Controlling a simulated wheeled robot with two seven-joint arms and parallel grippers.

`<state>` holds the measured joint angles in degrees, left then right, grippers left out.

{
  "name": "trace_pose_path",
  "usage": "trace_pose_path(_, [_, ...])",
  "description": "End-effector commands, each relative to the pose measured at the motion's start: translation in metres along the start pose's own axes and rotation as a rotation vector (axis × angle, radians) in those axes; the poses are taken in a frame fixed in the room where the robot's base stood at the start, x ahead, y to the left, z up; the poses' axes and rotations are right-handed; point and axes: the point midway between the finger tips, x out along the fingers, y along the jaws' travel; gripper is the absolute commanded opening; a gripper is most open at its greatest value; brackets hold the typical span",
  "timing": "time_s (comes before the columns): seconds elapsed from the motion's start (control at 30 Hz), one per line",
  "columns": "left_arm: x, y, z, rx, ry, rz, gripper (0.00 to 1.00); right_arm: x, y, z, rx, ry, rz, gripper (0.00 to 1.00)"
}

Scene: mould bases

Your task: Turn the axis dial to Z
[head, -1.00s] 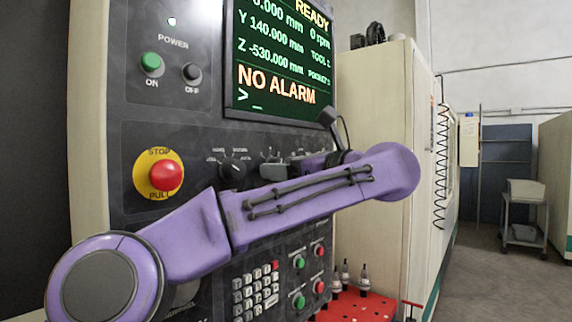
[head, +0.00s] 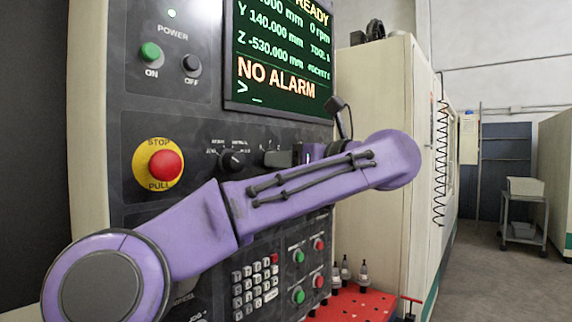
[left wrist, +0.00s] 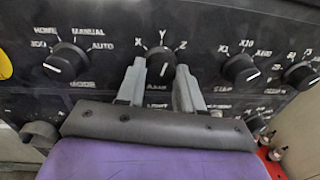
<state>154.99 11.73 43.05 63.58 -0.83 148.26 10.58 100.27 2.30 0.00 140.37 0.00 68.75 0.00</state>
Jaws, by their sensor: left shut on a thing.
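The axis dial (left wrist: 160,62) is a dark round knob on the black control panel, with the letters X, Y and Z above it and a white mark low on its face. In the left wrist view my left gripper (left wrist: 161,72) has one grey finger on each side of the dial and is shut on it. Which letter the dial points to is hard to tell. My right gripper is not in view.
The mode dial (left wrist: 69,62) is left of the axis dial, and the step dial (left wrist: 241,68) is to the right. A red stop button (head: 165,166) and a keypad (head: 255,285) are near my left arm. A red tool tray (head: 360,305) stands low at the right.

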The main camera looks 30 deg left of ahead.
Motion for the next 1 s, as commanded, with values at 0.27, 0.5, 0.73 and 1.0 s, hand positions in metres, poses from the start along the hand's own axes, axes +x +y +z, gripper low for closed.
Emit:
trace_pose_path(0.27, [0.0003,0.0005,0.0016,0.232,0.012,0.004,0.06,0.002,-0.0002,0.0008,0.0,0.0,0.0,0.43])
trace_pose_path(0.5, [0.0005,0.0005,0.0025,0.397,0.025,0.006,0.06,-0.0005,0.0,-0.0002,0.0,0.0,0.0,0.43])
trace_pose_path(0.73, [0.0004,0.0003,0.0024,0.497,0.031,0.007,0.06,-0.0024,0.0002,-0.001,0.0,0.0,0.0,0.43])
trace_pose_path(1.0, [0.0007,0.0003,0.0022,0.539,0.034,0.006,0.06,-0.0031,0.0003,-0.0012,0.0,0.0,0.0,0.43])
